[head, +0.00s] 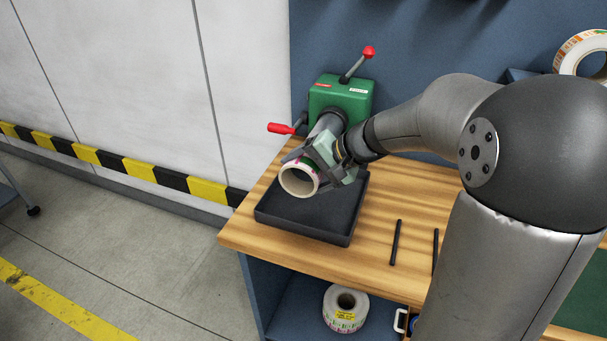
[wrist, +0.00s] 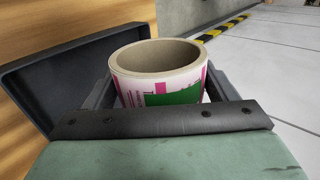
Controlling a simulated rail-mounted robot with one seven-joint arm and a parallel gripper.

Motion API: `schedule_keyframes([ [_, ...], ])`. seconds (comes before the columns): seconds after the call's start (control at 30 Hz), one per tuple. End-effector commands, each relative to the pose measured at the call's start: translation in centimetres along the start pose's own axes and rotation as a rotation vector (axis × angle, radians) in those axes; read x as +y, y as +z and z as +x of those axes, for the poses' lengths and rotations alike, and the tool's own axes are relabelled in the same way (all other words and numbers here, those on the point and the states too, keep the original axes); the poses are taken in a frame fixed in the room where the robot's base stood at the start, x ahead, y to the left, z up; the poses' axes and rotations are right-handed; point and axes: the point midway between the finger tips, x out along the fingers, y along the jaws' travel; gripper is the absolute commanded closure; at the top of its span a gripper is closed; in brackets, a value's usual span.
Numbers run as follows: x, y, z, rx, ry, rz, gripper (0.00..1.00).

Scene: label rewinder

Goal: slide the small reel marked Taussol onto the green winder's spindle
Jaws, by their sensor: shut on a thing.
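The small reel (head: 298,180) has a tan cardboard core and a white, pink and green label band; no Taussol name can be read. My gripper (head: 312,167) is shut on it and holds it above the black tray, in front of the green winder (head: 341,97). The reel also shows in the wrist view (wrist: 160,80), between my two fingers, its open bore facing up in that picture. The winder's grey spindle (head: 328,124) points toward the reel; its front end is hidden behind my gripper and the reel, so I cannot tell whether they touch.
The black tray (head: 301,227) lies on the wooden bench (head: 378,256) beneath the reel. The winder has red-knobbed levers (head: 281,128). Two dark rods (head: 396,242) lie to the right. Another label reel (head: 345,309) sits on the shelf below, and a larger one (head: 569,61) is at upper right.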

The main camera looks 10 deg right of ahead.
Motion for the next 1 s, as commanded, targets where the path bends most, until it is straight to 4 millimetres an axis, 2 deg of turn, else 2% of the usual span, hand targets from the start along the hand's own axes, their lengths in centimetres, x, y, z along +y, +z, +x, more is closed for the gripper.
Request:
schedule_keyframes([
  [1.0, -0.1, -6.2, -0.1, 0.000, 0.000, 0.000, 0.44],
])
